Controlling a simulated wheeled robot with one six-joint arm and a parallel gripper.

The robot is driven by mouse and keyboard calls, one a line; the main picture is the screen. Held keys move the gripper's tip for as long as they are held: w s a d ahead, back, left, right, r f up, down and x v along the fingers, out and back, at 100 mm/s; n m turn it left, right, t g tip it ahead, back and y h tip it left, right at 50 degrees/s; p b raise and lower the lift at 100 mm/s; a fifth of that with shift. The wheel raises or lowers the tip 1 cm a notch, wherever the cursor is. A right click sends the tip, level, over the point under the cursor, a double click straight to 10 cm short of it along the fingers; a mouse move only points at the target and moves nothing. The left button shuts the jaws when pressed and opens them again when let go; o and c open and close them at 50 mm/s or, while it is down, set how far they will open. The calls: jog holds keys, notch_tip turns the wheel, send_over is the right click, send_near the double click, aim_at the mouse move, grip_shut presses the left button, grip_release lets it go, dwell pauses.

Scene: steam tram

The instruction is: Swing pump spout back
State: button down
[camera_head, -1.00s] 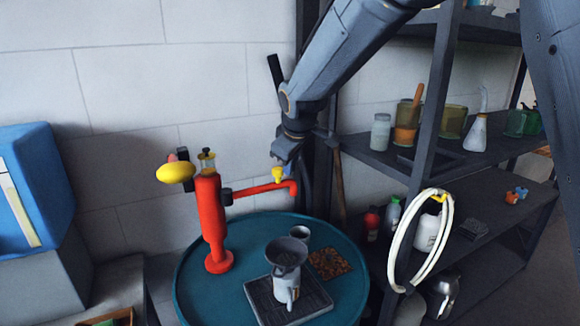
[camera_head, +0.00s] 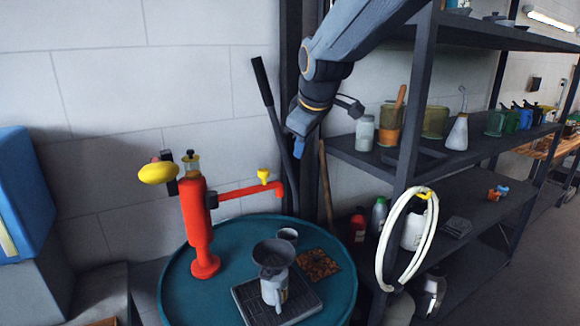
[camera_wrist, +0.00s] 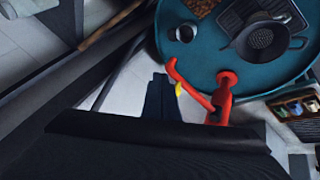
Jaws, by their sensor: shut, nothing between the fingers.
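The red pump (camera_head: 199,225) stands upright on a round teal drum top (camera_head: 175,285). Its red spout (camera_head: 238,191) reaches right and ends in a downturned tip, with a yellow knob (camera_head: 263,176) on top near that end. The spout also shows in the wrist view (camera_wrist: 195,95), beside my gripper. My gripper (camera_head: 299,146) is shut and empty, above and right of the spout's tip, apart from it in the head view. In the wrist view my gripper (camera_wrist: 160,90) points toward the drum, left of the yellow knob (camera_wrist: 179,88).
A funnel (camera_head: 274,256) sits on a jug on a dark drip tray (camera_head: 245,300), with a small cup (camera_head: 288,235) behind. A dark lever (camera_head: 268,95) leans near the wall post. Shelving (camera_head: 425,90) stands right, a white hose loop (camera_head: 385,250) hanging from it.

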jog(key=shift+s+d+r, duration=0.1)
jog(key=shift+d+r, duration=0.55)
jog(key=shift+r, duration=0.3)
jog(key=s+d+f+m+g+h+b, duration=0.1)
jog(key=s+d+f+m, duration=0.35)
jog(key=d+f, duration=0.35)
jog(key=s+d+f+m+g+h+b, duration=0.1)
jog(key=s+d+f+m+g, duration=0.15)
jog(key=s+d+f, duration=0.5)
jog(key=s+d+f+m+g, duration=0.1)
jog(key=s+d+f+m, duration=0.2)
jog(key=s+f, duration=0.3)
jog(key=s+d+f+m+b, duration=0.1)
jog(key=s+d+f+m, duration=0.2)
jog(key=s+f, duration=0.3)
jog(key=shift+s+f+g, duration=0.15)
jog(key=shift+s+g, duration=0.15)
jog(key=shift+g, duration=0.05)
